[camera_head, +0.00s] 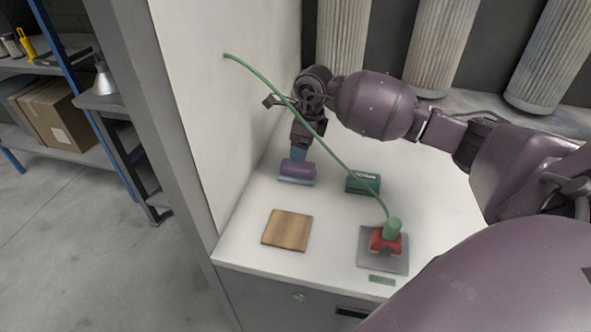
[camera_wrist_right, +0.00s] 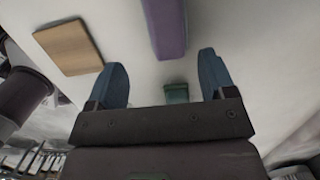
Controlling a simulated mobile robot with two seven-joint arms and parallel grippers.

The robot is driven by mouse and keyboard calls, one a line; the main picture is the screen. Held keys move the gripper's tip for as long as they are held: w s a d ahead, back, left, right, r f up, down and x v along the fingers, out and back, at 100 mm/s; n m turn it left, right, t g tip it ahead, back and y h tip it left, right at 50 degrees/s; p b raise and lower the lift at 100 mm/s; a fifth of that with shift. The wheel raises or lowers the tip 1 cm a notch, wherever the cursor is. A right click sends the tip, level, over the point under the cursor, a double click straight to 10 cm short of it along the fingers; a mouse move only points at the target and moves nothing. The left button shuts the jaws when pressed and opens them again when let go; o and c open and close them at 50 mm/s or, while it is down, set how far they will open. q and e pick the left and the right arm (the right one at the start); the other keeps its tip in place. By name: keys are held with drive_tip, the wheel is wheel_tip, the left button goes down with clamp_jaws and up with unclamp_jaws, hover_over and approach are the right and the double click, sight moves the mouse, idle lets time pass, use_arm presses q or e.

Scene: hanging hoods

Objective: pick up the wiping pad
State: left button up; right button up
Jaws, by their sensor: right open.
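A purple block with a paler lower edge, which looks like the wiping pad (camera_head: 297,170), lies on the white counter near the side wall. My right gripper (camera_head: 299,154) comes down from above, with its blue fingertips just behind and above the pad in the head view. In the right wrist view, the blue fingers of my right gripper (camera_wrist_right: 163,75) are spread wide with nothing between them. The purple pad (camera_wrist_right: 165,25) shows there beyond the fingertips, roughly in line with the gap. I cannot tell the exact height above it. My left gripper is not in view.
The white counter (camera_head: 335,220) also holds a wooden square (camera_head: 287,230), a dark green box (camera_head: 363,182) and a red fixture (camera_head: 385,240) on a grey plate. A green hose (camera_head: 330,148) arches from the fixture across my right arm. A white wall (camera_head: 215,100) borders the left.

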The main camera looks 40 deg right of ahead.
sight(297, 166)
drive_tip(key=f, duration=0.3)
drive_tip(key=shift+w+a, duration=0.15)
drive_tip(key=shift+w, duration=0.05)
drive_tip(key=shift+f, duration=0.3)
drive_tip(key=shift+w+f, duration=0.15)
drive_tip(key=shift+f, duration=0.15)
drive_tip(key=f, duration=0.2)
drive_tip(key=f+b, duration=0.1)
drive_tip(key=f, duration=0.1)
drive_tip(key=shift+w+f, duration=0.1)
drive_tip(key=shift+w, duration=0.3)
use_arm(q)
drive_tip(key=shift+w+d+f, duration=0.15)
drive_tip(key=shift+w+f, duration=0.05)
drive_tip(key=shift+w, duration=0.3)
use_arm(e)
drive_tip(key=shift+c, duration=0.2)
drive_tip(key=c, duration=1)
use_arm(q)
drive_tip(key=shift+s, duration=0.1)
